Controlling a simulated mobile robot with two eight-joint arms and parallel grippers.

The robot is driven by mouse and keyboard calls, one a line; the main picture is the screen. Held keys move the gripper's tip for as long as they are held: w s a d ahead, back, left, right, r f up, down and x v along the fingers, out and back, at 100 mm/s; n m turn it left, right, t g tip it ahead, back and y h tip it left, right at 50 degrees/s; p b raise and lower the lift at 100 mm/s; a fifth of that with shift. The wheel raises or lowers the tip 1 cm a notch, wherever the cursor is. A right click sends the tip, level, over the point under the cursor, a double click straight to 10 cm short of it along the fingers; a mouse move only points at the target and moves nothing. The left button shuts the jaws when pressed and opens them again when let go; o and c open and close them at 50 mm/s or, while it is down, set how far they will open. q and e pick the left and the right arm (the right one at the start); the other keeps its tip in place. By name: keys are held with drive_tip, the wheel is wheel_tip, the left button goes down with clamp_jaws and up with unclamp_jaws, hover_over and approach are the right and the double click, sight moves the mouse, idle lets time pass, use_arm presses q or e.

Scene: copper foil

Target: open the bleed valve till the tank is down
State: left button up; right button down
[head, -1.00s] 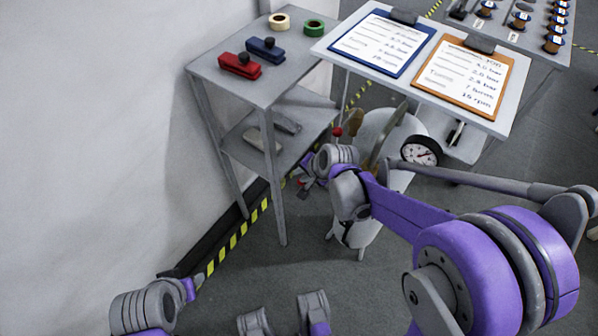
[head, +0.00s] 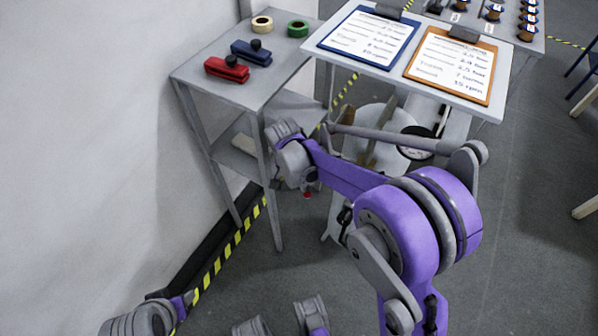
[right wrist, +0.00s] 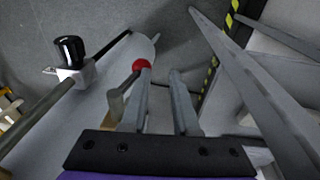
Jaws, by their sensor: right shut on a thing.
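The pale tank (head: 338,222) stands on legs beside the shelf stand, largely hidden by my right arm. Its round dial gauge (head: 417,131) is partly covered by an arm link, and I cannot read it. My right gripper (right wrist: 160,76) is at a grey lever with a red ball knob (right wrist: 142,64). It is shut on this lever, with the knob at the left fingertip; the fingers hide much of the grip. A black-capped fitting (right wrist: 69,50) sits on a pipe to the left. My left wrist (head: 150,318) shows at the lower left; its fingers cannot be made out.
A table with two clipboards (head: 450,65) stands behind the tank. A wall is at the left. Floor at the lower right is open.

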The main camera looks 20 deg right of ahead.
use_arm(q)
drive_tip(key=shift+s+a+f, duration=0.1)
drive_tip(key=shift+f, duration=0.3)
use_arm(e)
drive_tip(key=shift+s+a+f, duration=0.1)
drive_tip(key=shift+s+f, duration=0.25)
drive_tip(key=shift+f, duration=0.5)
use_arm(q)
drive_tip(key=shift+f+b, duration=0.1)
drive_tip(key=shift+b, duration=0.25)
use_arm(e)
drive_tip(key=shift+s+f, duration=0.1)
drive_tip(key=shift+f, duration=0.05)
use_arm(q)
drive_tip(key=r+p, duration=0.2)
drive_tip(key=r, duration=0.1)
drive_tip(key=shift+w+r+p, duration=0.1)
drive_tip(key=shift+w+p, duration=0.1)
drive_tip(key=shift+p, duration=0.2)
use_arm(e)
wheel_tip(320, 180, up, 11)
drive_tip(key=a, duration=0.1)
drive_tip(key=shift+f, duration=0.15)
